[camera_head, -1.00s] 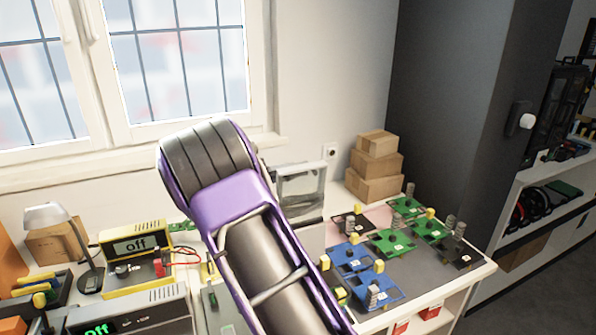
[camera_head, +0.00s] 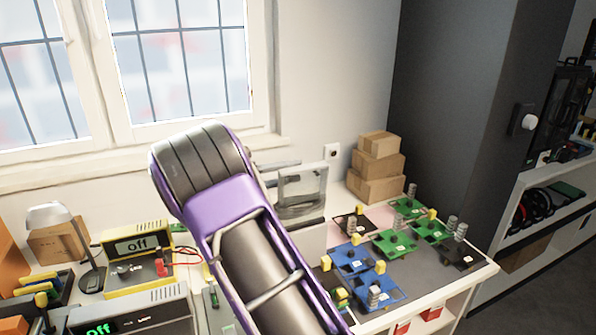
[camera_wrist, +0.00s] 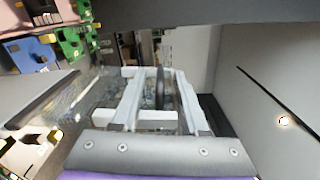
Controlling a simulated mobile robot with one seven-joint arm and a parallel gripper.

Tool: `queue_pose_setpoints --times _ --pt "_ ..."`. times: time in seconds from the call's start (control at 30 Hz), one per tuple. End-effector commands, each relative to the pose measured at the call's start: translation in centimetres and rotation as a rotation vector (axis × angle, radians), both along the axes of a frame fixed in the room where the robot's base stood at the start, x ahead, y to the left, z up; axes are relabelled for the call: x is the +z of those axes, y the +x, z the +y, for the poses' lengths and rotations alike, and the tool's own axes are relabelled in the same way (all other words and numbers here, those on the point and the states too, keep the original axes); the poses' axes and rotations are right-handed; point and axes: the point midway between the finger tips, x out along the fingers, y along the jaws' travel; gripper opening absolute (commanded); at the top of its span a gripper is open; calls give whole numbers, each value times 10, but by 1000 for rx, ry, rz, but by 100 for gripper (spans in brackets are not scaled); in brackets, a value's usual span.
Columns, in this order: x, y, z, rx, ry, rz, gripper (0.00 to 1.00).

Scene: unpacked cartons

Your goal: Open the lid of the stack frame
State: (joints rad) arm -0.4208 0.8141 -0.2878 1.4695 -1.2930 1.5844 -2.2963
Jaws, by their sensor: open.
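A grey-white frame with a clear front (camera_head: 302,186), which looks like the stack frame, stands near the wall behind the boards, partly hidden by my arm. I cannot tell from the head view how its lid stands. In the wrist view, my gripper (camera_wrist: 161,82) reaches forward with two pale fingers spread apart. A dark upright part shows between them, and I cannot tell if the fingers touch it. A clear, glassy surface (camera_wrist: 93,94) lies just left of the fingers.
Green and blue circuit boards (camera_head: 395,243) cover the right side of the bench. Stacked cartons (camera_head: 378,165) stand behind them by the dark cabinet (camera_head: 452,120). A yellow meter (camera_head: 137,258) reading off and a lamp (camera_head: 48,215) stand at the left.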

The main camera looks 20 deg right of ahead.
Motion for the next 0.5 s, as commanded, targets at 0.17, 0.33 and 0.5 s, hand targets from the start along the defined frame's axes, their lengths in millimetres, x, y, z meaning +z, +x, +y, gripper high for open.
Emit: queue_pose_setpoints --times 0.17,0.33,0.5 --pt "0 -1 45 5 0 -2 44" --pt "0 -2 87 5 0 -1 44" --pt "0 -4 122 4 0 -2 44"
